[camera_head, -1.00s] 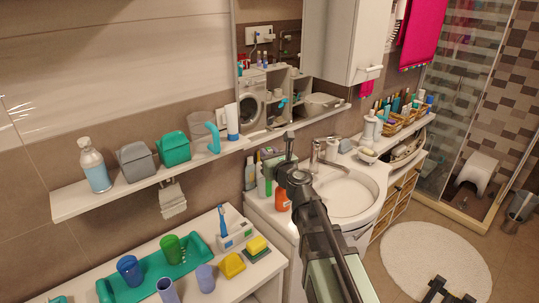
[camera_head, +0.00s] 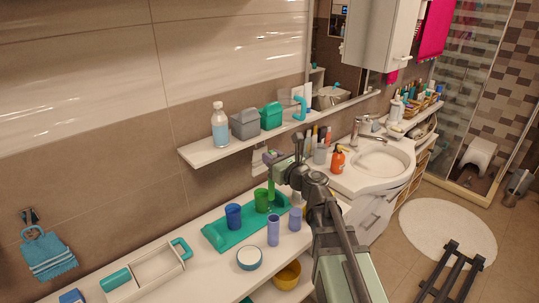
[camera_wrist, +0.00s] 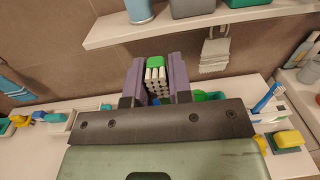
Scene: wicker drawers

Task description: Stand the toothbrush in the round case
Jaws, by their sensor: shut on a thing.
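My gripper (camera_head: 270,157) is shut on a green toothbrush (camera_wrist: 156,63); its head with white bristles shows between the purple finger pads in the wrist view. In the head view the green handle (camera_head: 271,190) hangs down below the fingers, in front of the wall and near the green cup (camera_head: 261,202). A round, low white case with a blue rim (camera_head: 249,259) stands on the counter's front part, below and left of my gripper. Other round containers stand near it, so I cannot tell for sure which one is the round case.
A teal tray (camera_head: 222,240) holds a blue cup (camera_head: 233,216) and the green cup. Purple cylinders (camera_head: 273,231) stand in front of it. A wall shelf (camera_head: 205,155) with a bottle and bins overhangs behind. A white caddy (camera_head: 155,272) is at left. Bare counter (camera_head: 205,275) lies between.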

